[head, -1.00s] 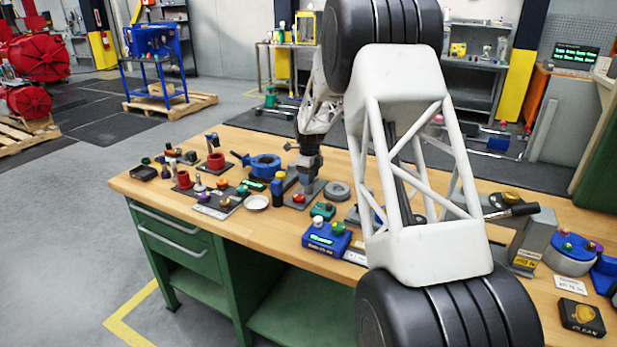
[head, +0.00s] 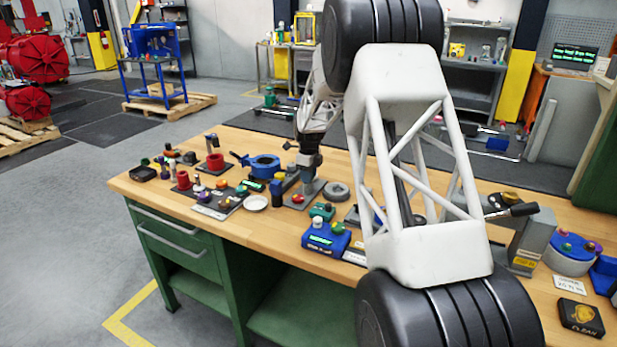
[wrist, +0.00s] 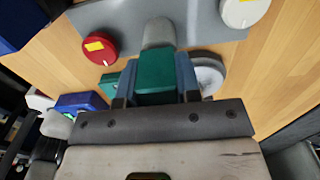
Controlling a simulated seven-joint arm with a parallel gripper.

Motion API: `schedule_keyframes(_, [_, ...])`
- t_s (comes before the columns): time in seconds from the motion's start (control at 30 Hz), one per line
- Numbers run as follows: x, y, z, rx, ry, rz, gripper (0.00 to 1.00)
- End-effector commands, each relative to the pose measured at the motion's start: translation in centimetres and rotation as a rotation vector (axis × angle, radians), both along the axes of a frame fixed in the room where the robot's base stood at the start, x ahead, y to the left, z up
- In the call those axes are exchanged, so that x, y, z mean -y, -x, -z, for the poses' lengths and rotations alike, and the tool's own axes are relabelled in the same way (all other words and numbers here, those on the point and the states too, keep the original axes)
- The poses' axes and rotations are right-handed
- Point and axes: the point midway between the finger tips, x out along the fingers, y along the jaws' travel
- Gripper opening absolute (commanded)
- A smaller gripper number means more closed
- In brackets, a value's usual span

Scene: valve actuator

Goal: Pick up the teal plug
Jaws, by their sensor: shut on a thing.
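The teal plug (wrist: 155,72) is a teal block in the middle of the wrist view, between the fingers of my gripper (wrist: 154,98). My gripper is shut on it. A rounded grey cylinder shows just beyond the plug; I cannot tell whether they touch. In the head view my gripper (head: 308,165) points down over the bench, left of my large white arm link. The plug cannot be made out there.
A red knob (wrist: 100,47) and a white knob (wrist: 243,12) sit on a grey plate (wrist: 205,22) near the plug. A pale round disc (wrist: 208,73) lies beside it.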

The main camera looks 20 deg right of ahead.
Motion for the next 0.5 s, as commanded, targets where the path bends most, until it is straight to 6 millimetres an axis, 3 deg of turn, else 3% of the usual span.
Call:
schedule_keyframes(0.27, [0.0,0.0,-3.1,0.004,0.001,0.000,0.03])
schedule_keyframes(0.5, [-0.5,2.9,-3.2,0.000,0.000,0.000,0.03])
